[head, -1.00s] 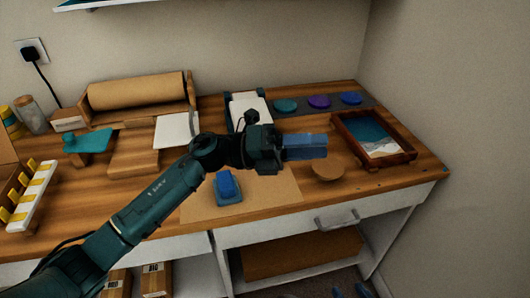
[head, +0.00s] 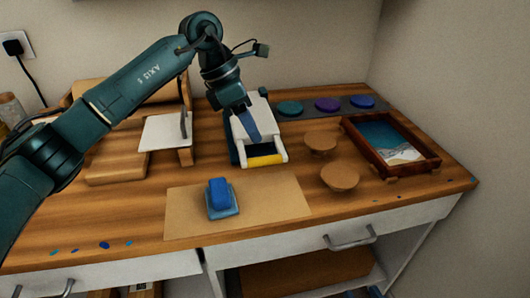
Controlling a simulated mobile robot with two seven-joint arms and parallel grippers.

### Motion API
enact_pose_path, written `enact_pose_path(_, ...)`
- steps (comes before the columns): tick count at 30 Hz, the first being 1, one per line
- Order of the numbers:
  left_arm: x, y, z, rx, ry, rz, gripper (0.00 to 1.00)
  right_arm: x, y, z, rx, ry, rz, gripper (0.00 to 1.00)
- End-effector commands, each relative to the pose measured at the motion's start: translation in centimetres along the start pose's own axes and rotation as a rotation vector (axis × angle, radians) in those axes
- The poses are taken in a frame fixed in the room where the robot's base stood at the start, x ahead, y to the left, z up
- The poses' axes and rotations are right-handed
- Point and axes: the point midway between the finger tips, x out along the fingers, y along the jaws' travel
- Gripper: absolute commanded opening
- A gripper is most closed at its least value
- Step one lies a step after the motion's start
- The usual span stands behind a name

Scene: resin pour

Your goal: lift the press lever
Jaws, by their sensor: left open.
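The press (head: 234,154) has a dark teal base and a white top at the back middle of the bench. Its lever is a white frame ending in a yellow handle bar (head: 265,160), which sits low at the front. My left gripper (head: 254,140) comes down from above with its blue fingers pointing down, just behind the yellow bar. It is open and holds nothing. The fingers overlap in this view and cover part of the press top. I cannot tell whether they touch it. My right gripper is not in view.
A blue block on a small base (head: 221,198) rests on a brown sheet (head: 275,203) in front. Two round wooden pieces (head: 340,177) and a framed tray (head: 432,166) stand to the right. Coloured discs (head: 327,104) lie behind. A white board (head: 162,133) stands left of the press.

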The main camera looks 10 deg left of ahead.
Motion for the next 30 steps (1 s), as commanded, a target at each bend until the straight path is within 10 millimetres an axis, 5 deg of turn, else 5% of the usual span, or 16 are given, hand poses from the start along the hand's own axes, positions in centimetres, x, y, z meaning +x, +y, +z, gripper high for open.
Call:
enact_pose_path(6, 4.6, -0.1, 0.0, 0.000, 0.000, -0.003, 0.41, -0.1, 0.1, 0.0, -0.004, 0.007, 0.001, 0.36)
enact_pose_path(12, 7.0, -0.1, 0.1, -0.001, -0.002, -0.002, 0.41, 0.0, 0.1, 0.1, -0.008, 0.007, 0.001, 0.36)
enact_pose_path(24, 7.7, 0.0, 0.0, -0.001, -0.002, 0.000, 0.41, 0.0, 0.0, 0.2, -0.009, 0.004, 0.000, 0.36)
enact_pose_path(30, 7.7, 0.0, 0.1, -0.001, -0.002, 0.000, 0.25, 0.1, 0.0, 0.1, -0.009, 0.006, 0.000, 0.36)
